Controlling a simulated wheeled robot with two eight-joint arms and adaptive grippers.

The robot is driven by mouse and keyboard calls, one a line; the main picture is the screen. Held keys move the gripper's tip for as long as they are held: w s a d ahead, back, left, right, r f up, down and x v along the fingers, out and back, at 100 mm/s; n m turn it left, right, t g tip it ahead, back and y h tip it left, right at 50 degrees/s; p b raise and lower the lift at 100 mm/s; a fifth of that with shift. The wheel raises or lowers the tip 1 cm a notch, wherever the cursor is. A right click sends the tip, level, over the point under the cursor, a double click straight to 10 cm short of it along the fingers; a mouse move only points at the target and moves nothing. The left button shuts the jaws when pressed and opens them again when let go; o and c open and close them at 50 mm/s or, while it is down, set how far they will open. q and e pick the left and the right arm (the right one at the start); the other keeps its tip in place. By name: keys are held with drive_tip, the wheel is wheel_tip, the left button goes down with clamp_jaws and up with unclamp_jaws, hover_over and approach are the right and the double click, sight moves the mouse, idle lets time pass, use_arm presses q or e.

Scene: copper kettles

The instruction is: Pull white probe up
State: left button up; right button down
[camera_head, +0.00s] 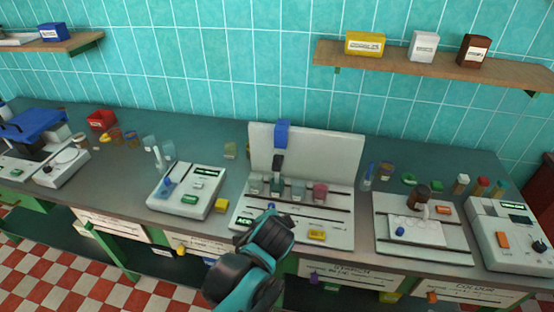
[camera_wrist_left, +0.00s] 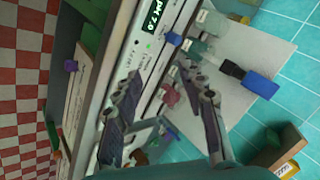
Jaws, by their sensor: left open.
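On the central station, a blue block (camera_head: 282,133) with a dark part below it stands against a white back panel (camera_head: 335,155), above a row of small beakers. A pale piece shows under the dark part; I cannot tell whether it is the white probe. The blue block also shows in the left wrist view (camera_wrist_left: 261,85). A thin white stick (camera_head: 157,156) stands upright at the device left of the station. My left gripper (camera_wrist_left: 168,95) is open and empty, with the pink beaker (camera_wrist_left: 171,96) showing between its fingers. In the head view its fingers are hidden behind my arm.
The pink beaker stands at the right of the row in the head view (camera_head: 320,191). A grey device (camera_head: 187,190) is on the left, and a tray with a brown bottle (camera_head: 423,193) is on the right. Shelves hold boxes above.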

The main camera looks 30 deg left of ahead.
use_arm(q)
drive_tip(key=w+a+r+m+t+y, duration=0.1)
drive_tip(key=w+a+m+t+y, duration=0.1)
drive_tip(key=w+a+m+y, duration=0.5)
drive_tip(key=m+t+y+b, duration=0.1)
drive_tip(key=m+t, duration=0.2)
drive_tip(key=m, duration=1.1)
approach(278, 160)
drive_tip(key=x, duration=0.4)
drive_tip(key=b+x, duration=0.1)
drive_tip(key=x, duration=0.6)
drive_tip(key=shift+b, duration=0.35)
drive_tip(key=shift+r, duration=0.1)
clamp_jaws()
